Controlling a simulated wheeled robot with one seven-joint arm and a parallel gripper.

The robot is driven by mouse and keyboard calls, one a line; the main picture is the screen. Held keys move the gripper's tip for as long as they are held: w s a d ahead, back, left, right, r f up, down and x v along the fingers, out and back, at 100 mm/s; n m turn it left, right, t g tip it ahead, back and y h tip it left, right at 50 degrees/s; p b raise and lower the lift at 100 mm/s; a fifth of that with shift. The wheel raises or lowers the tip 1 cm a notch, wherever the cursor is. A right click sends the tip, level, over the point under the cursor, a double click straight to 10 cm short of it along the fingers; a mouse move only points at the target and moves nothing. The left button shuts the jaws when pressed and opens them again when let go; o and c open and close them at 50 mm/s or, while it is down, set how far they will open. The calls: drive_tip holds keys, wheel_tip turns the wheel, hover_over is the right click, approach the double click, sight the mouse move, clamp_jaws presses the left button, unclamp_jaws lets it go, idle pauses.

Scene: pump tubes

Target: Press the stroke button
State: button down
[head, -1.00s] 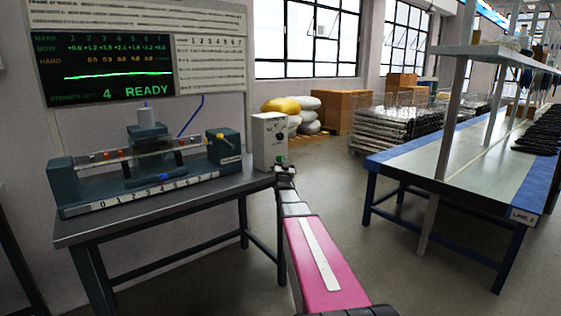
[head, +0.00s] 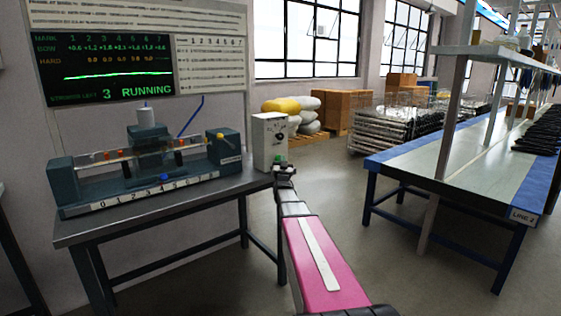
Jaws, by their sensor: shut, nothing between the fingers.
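A pale control box (head: 268,140) stands at the right end of the metal bench, with a dark knob (head: 280,136) on its face. Small green buttons (head: 278,160) show low on that face; their labels are too small to read. My gripper (head: 284,169) is shut and empty, just in front of the box's lower face. I cannot tell whether its tips touch a button. The teal press rig (head: 150,160) stands on the bench to the left. The wall screen (head: 108,68) reads "3 RUNNING" beside "strokes left".
The metal bench (head: 75,232) carries the rig and box. A blue-edged line table (head: 430,170) stands at the right. Sacks (head: 305,123), cartons (head: 343,110) and wire cages (head: 385,128) stand behind. The floor between bench and line table is clear.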

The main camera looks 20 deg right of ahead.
idle(0.3)
drive_tip(key=shift+s+d, duration=0.2)
drive_tip(key=shift+s, duration=0.4)
drive_tip(key=shift+s+d, duration=0.2)
drive_tip(key=shift+s, duration=0.35)
drive_tip(key=s, duration=0.1)
drive_tip(key=s+d, duration=0.1)
drive_tip(key=s, duration=0.2)
drive_tip(key=shift+s+d, duration=0.35)
drive_tip(key=shift+s, duration=0.05)
